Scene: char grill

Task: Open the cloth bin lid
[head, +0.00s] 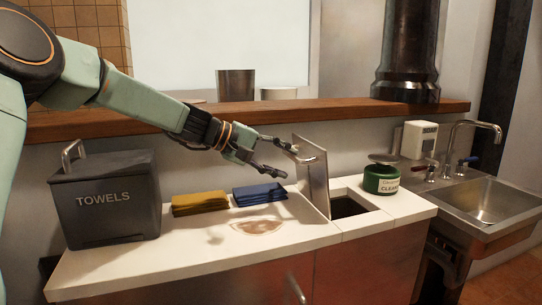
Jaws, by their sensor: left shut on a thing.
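A flat metal lid (314,176) stands nearly upright at the left edge of a dark square opening (347,208) in the white counter. My left gripper (289,161) reaches in from the left and is shut on the lid near its upper left side. The exact contact on the lid is hard to make out. The inside of the opening is dark. My right gripper is not in view.
A grey bin marked TOWELS (105,205), its lid down, stands at the left. Folded yellow (200,204) and blue (260,194) cloths lie beside a brown stain (258,227). A green tin (381,180) and a sink (487,207) are at right. A wooden shelf (290,112) runs behind.

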